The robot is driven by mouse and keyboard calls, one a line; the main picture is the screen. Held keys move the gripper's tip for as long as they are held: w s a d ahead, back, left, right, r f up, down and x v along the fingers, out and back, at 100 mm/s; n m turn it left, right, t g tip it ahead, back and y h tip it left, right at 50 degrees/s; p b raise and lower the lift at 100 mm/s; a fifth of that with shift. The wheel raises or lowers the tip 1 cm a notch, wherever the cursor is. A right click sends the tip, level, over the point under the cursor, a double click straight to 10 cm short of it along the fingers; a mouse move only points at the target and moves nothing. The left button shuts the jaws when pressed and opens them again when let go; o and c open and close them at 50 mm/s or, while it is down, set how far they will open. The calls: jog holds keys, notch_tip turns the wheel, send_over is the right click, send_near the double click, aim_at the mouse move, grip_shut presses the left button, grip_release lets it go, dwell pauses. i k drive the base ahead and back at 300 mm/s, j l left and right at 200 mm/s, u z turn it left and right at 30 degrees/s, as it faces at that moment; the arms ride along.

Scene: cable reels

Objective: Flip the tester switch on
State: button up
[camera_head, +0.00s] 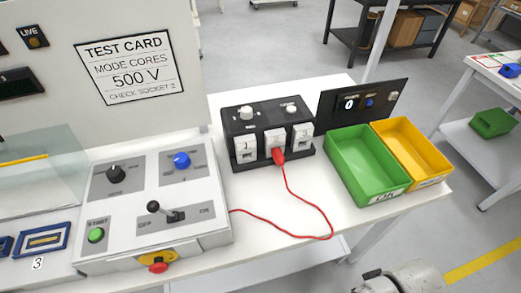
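The tester (130,245) is a light grey box on the bench at the left. Its switch (154,207) is a black-knobbed lever between the OFF and ON labels, and it leans left, toward OFF. Above it are a black knob (116,174) and a blue knob (181,160). A green START button (96,235) is at the lower left, and a red button (158,267) on a yellow base is at the front. A test card (125,66) reads mode cores, 500 V, check socket 2.
A black socket block (240,112) has a red plug (279,156) in its middle white socket; its red cable (325,222) loops across the bench to the tester. A green bin (340,172) and a yellow bin (432,152) stand right. A blue-framed piece (62,233) lies left.

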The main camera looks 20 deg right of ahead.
aim_at(153, 206)
jog(key=j+u, duration=0.15)
jog(key=u, duration=0.25)
jog(key=j+u, duration=0.1)
jog(key=u, duration=0.35)
jog(key=i+u, duration=0.1)
jog(key=u, duration=0.3)
jog(key=i+j+u, duration=0.1)
jog(key=u, duration=0.3)
